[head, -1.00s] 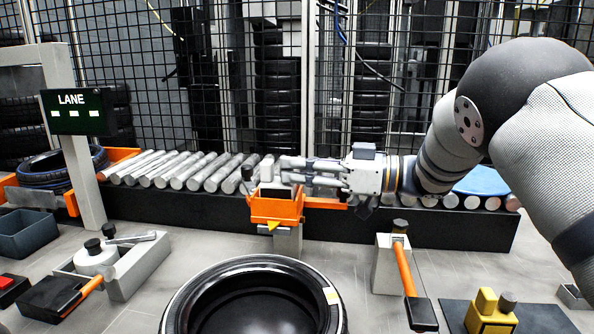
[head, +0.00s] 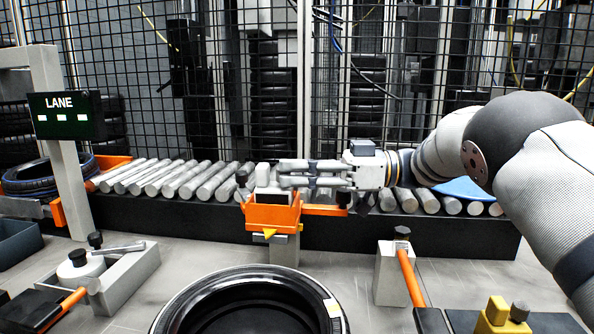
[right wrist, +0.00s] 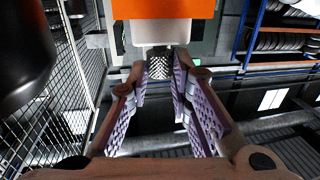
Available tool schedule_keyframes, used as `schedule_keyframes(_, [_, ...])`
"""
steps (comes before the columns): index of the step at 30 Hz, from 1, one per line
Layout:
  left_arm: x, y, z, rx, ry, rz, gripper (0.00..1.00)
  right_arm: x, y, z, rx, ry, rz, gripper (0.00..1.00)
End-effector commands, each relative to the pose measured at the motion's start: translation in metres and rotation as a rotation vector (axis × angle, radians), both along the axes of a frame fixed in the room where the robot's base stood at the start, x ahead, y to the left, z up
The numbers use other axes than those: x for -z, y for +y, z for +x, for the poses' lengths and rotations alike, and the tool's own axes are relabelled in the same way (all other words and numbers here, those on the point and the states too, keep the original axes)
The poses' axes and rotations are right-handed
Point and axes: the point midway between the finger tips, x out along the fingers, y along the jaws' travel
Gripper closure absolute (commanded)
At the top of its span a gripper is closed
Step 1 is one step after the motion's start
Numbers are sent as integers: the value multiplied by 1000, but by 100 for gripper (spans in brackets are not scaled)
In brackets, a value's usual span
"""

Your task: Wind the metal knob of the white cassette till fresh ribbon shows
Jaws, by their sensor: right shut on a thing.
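My right gripper (head: 283,174) reaches in from the right, level, above the conveyor's front edge. Its fingers are shut on the ribbed metal knob (right wrist: 159,66), one pad on each side, as the right wrist view shows. The knob sticks out of the white cassette (right wrist: 160,33), which is fixed to the orange housing (right wrist: 165,8). In the head view the white cassette (head: 262,176) is a small pale block at the fingertips, above the orange housing (head: 272,215). The ribbon cannot be made out. My left gripper is not in view.
The roller conveyor (head: 195,180) runs behind the housing, with a mesh fence beyond. A tyre (head: 250,300) lies in front. A grey post with an orange handle (head: 408,275) stands to the right. A LANE sign (head: 66,116) is at left.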

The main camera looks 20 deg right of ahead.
Motion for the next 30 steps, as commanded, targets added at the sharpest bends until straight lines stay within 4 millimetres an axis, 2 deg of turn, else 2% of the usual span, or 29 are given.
schedule_keyframes(1, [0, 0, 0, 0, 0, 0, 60, 1, 0, 0, 0, 2, -2, 76])
schedule_keyframes(3, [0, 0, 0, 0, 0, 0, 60, 1, 0, 0, 0, 2, -1, 60])
schedule_keyframes(11, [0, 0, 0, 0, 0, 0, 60, 0, 0, 0, 0, 1, 0, 60])
schedule_keyframes(14, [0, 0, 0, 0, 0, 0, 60, 0, -7, -1, 2, 0, 0, 60])
schedule_keyframes(17, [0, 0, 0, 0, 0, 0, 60, 1, -27, -6, 4, 1, 0, 60])
schedule_keyframes(24, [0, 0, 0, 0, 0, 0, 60, 1, -90, -20, 3, -1, 0, 60])
schedule_keyframes(30, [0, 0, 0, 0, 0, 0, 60, 1, -115, -26, 0, 1, -1, 60])
